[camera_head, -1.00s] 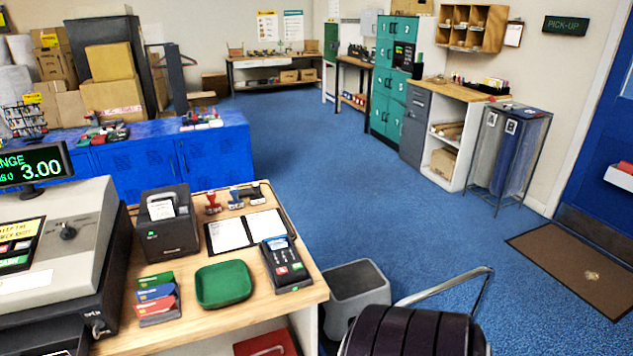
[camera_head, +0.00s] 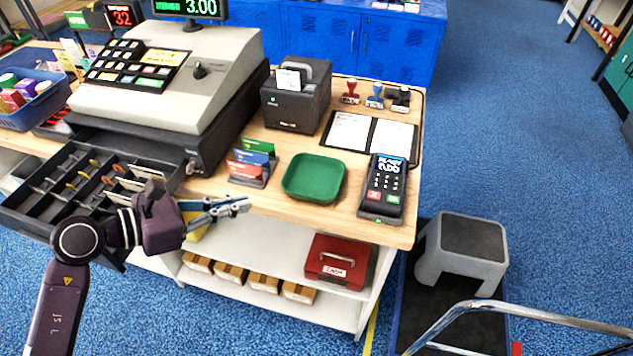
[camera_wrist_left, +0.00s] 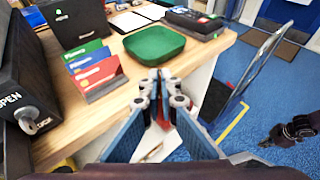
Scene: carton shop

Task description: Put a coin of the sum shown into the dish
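The green dish (camera_head: 313,178) lies on the wooden counter, with nothing seen in it; it also shows in the left wrist view (camera_wrist_left: 153,43). The register display (camera_head: 196,7) reads 3.00. The cash drawer (camera_head: 75,205) is pulled open, with coins in some compartments (camera_head: 78,180). My left gripper (camera_head: 246,204) is at the counter's front edge, left of and nearer than the dish. Its fingertips (camera_wrist_left: 160,76) are close together, and no coin shows between them. My right gripper (camera_wrist_left: 278,139) shows small at the left wrist view's right edge; its fingers are unclear.
Coloured cards (camera_head: 250,165) stand left of the dish, and the card terminal (camera_head: 384,187) stands right of it. A printer (camera_head: 296,98) and an open book (camera_head: 368,136) are behind. A red cash box (camera_head: 337,262) is on the shelf below. A grey step stool (camera_head: 462,252) stands at the right.

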